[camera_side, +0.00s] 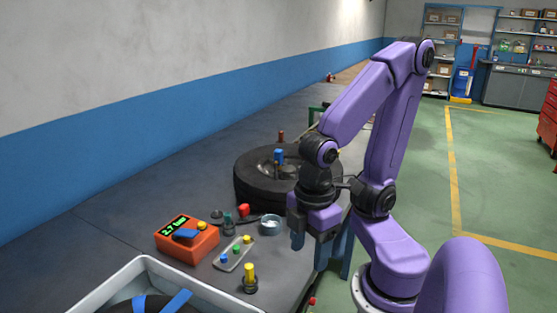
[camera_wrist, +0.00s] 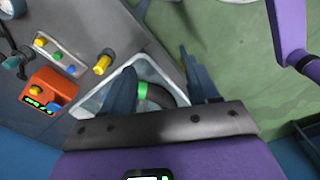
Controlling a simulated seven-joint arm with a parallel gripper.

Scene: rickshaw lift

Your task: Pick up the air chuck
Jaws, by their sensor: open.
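I cannot tell for sure which piece is the air chuck. One small candidate is the dark green upright fitting (camera_side: 228,224) beside the orange gauge; a teal-tipped piece (camera_wrist: 12,62) shows near the gauge in the wrist view. Another is the yellow-topped piece with a dark base (camera_side: 250,277) near the bench's front edge, also seen in the wrist view (camera_wrist: 103,62). My gripper (camera_side: 310,248) is open and empty, above and to the right of these pieces near the bench edge. Its fingers (camera_wrist: 157,62) straddle the view of the tray.
The orange gauge (camera_side: 187,241) reads 2.7. A small tray with coloured caps (camera_side: 220,264), a round tin (camera_side: 270,224) and a tire (camera_side: 250,198) stand on the bench. A white tray (camera_side: 205,284) holding a black curved piece is at the front.

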